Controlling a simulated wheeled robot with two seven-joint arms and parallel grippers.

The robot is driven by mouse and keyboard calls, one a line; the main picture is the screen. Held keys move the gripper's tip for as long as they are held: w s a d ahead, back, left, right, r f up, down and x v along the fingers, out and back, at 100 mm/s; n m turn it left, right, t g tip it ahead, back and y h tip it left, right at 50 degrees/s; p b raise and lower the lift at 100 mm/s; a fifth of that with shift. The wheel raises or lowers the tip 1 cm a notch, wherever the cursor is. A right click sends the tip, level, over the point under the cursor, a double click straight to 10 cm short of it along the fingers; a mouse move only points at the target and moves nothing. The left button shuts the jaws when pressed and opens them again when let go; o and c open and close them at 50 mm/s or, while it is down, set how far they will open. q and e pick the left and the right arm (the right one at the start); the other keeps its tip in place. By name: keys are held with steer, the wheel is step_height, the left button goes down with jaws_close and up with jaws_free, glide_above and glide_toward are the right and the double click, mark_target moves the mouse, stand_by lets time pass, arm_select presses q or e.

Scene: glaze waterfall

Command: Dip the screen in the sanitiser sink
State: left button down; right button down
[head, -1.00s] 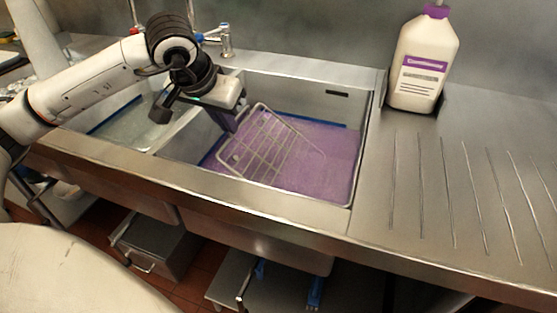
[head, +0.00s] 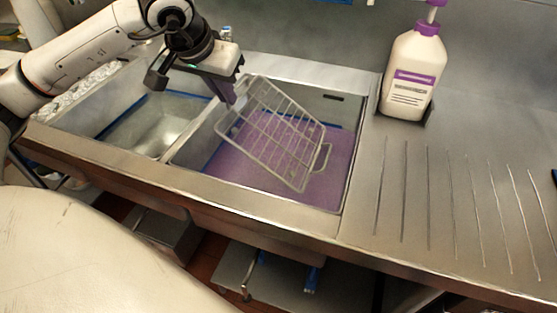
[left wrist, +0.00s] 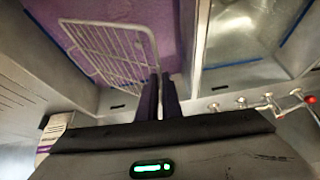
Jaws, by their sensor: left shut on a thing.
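The screen, a wire rack with a small loop handle (head: 272,135), hangs tilted over the right-hand basin in the head view. My left gripper (head: 232,98) is shut on its upper left edge. In the left wrist view the gripper fingers (left wrist: 159,97) close on the edge of the rack (left wrist: 108,52). The sanitiser sink (head: 340,170) holds purple liquid, seen below and around the rack. I cannot tell whether the rack's lowest corner touches the liquid. My right gripper is not in view.
A second basin (head: 155,125) with clear water lies to the left, behind a metal divider. A white bottle with a purple pump (head: 411,75) stands at the back right. The ribbed drainboard (head: 450,190) on the right is clear.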

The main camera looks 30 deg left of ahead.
arm_select(q)
step_height(320, 180, up, 2)
steer(key=shift+r+p, duration=0.2)
steer(key=shift+p, duration=0.5)
step_height(320, 180, up, 13)
steer(key=p, duration=0.4)
steer(key=shift+p, duration=0.35)
stand_by(1.2)
